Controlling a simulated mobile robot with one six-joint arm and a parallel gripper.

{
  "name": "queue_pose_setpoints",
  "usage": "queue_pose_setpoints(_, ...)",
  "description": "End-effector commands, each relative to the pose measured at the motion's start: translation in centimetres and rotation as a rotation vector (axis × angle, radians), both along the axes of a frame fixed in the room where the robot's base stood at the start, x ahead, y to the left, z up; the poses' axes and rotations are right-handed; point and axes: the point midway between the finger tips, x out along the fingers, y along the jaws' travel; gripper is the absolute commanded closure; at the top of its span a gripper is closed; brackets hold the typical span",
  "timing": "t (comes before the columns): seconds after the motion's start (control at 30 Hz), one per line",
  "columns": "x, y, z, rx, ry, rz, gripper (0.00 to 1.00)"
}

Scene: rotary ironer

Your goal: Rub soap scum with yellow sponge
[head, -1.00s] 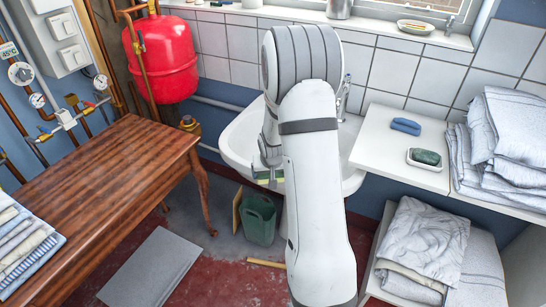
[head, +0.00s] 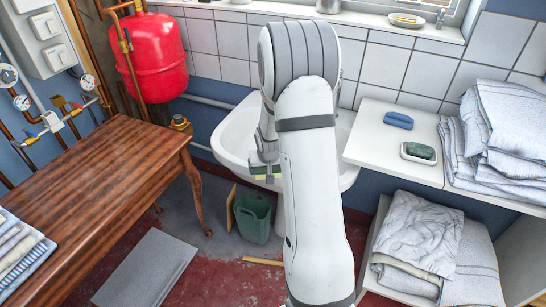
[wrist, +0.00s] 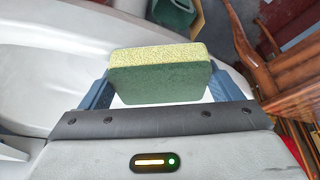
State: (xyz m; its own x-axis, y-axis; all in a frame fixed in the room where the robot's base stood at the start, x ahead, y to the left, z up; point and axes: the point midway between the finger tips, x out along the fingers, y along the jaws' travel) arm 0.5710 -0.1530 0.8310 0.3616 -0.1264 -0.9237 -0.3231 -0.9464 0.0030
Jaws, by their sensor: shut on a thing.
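My gripper (wrist: 160,76) is shut on the yellow sponge (wrist: 160,58), which has a yellow side and a dark green scouring side. The blue fingers press on its two ends. In the head view the sponge (head: 266,177) shows small at the front left rim of the white sink (head: 229,139). My arm hides much of the basin in that view. In the wrist view the white sink surface (wrist: 55,60) lies behind and left of the sponge. I cannot tell whether the sponge touches it. I cannot make out the soap scum.
A green watering can (head: 253,217) stands on the floor below the sink. A wooden table (head: 90,210) is at the left. A white shelf (head: 376,146) at the right holds a blue item (head: 398,120), a soap dish (head: 418,153) and folded towels (head: 500,135).

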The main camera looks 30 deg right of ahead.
Motion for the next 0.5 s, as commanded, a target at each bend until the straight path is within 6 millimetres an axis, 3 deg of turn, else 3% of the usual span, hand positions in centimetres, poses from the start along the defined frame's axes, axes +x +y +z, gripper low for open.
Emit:
queue_pose_setpoints(0.07, -0.1, 0.4, 0.3, 0.001, 0.005, 0.003, 0.44)
queue_pose_setpoints(0.17, -0.1, 0.4, 3.0, 0.003, -0.001, 0.002, 0.44)
queue_pose_setpoints(0.5, -0.2, 0.1, 5.9, 0.004, 0.002, -0.002, 0.44)
